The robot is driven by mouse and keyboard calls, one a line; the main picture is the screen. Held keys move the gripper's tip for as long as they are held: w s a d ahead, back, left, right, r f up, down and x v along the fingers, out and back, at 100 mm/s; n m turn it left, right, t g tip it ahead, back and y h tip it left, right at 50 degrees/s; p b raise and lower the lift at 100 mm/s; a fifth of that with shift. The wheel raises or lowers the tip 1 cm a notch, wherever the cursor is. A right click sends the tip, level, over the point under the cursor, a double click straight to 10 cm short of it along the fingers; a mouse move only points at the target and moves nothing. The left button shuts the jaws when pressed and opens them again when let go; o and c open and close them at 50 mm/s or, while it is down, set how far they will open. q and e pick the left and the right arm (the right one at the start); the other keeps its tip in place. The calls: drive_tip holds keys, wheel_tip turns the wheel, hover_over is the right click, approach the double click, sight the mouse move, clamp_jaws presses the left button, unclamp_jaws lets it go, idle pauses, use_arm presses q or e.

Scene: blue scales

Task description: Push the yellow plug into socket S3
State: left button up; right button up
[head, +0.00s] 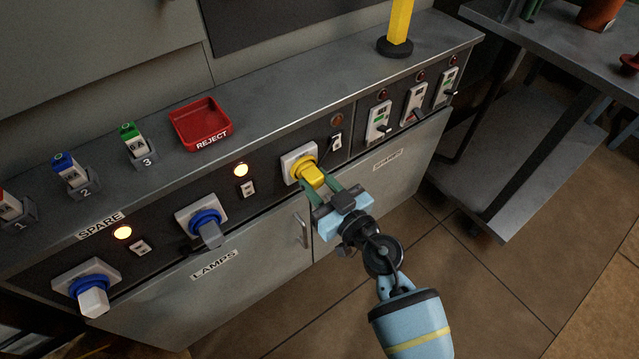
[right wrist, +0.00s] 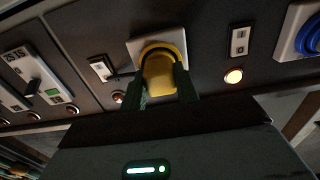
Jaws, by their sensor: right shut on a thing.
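The yellow plug (head: 312,174) is at a white square socket plate (head: 290,156) on the dark front panel, in the middle of the head view. Its yellow collar sits against the plate; I cannot tell how deep it is in. My right gripper (head: 322,190) is shut on the yellow plug, one green finger on each side. In the right wrist view the plug (right wrist: 160,76) lies between the fingers (right wrist: 160,90), in front of the plate (right wrist: 141,49). No S3 label is readable. My left gripper is not in view.
Two blue-collared sockets hold a grey plug (head: 210,235) and a white plug (head: 93,301) to the left. A switch (head: 336,142) and unlit lamp (head: 337,120) sit right of the yellow plug. A red REJECT tray (head: 201,124) stands on top. Floor in front is clear.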

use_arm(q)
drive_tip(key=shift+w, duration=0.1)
use_arm(e)
drive_tip(key=shift+w, duration=0.1)
drive_tip(key=o, duration=1)
use_arm(q)
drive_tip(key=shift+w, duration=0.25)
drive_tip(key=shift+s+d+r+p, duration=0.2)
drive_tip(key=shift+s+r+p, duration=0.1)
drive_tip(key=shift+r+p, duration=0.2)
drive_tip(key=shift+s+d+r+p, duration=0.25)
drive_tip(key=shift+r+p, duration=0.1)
drive_tip(key=shift+p, duration=0.25)
use_arm(e)
drive_tip(key=v, duration=0.7)
drive_tip(key=shift+s+d, duration=0.2)
drive_tip(key=shift+s, duration=0.1)
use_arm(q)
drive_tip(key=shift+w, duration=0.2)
